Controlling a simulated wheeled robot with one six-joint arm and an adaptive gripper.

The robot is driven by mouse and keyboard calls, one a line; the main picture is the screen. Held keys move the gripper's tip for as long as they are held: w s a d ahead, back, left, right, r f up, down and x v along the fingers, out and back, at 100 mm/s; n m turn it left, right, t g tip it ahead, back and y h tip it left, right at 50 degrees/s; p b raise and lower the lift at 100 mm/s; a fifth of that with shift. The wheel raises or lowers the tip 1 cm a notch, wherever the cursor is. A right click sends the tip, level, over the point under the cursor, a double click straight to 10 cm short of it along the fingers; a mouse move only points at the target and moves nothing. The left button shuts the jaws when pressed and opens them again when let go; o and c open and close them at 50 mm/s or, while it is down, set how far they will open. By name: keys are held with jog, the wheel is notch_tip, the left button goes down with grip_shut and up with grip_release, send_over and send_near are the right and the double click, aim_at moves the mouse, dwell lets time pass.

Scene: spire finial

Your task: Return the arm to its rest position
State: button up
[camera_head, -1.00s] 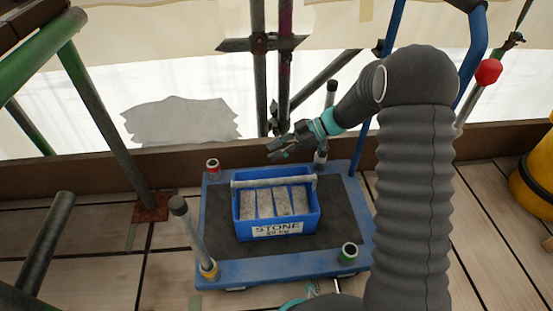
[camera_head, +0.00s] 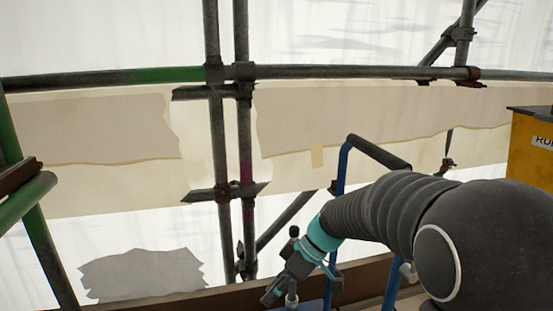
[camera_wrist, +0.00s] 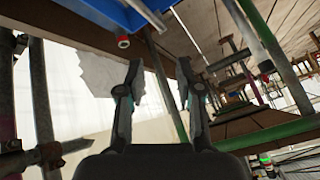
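My gripper (camera_head: 276,288) shows at the bottom middle of the head view, at the end of my arm, which reaches in from the lower right. In the wrist view my gripper (camera_wrist: 158,70) has its two fingers spread wide apart with nothing between them. The blue cart's edge (camera_wrist: 112,12) shows at the top of the wrist view, with a red-ringed corner post (camera_wrist: 123,42) near it. The cart's blue handle (camera_head: 342,180) rises behind my arm in the head view. The cart's deck and the stone crate are out of the head view.
Scaffold poles (camera_head: 244,150) stand upright behind the gripper, crossed by a horizontal rail (camera_head: 340,72). Pale torn sheeting (camera_head: 130,125) hangs behind them. A yellow box (camera_head: 530,160) is at the right edge. A wooden kickboard (camera_head: 190,303) runs along the bottom.

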jog(key=s+d+r+m+t+h+p, duration=0.6)
jog(key=s+d+r+m, duration=0.7)
jog(key=s+d, duration=0.3)
jog(key=shift+s+d+r+m+t+h, duration=0.15)
jog(key=shift+s+r+m+t+h, duration=0.35)
jog(key=shift+s, duration=0.7)
jog(key=shift+f, duration=0.15)
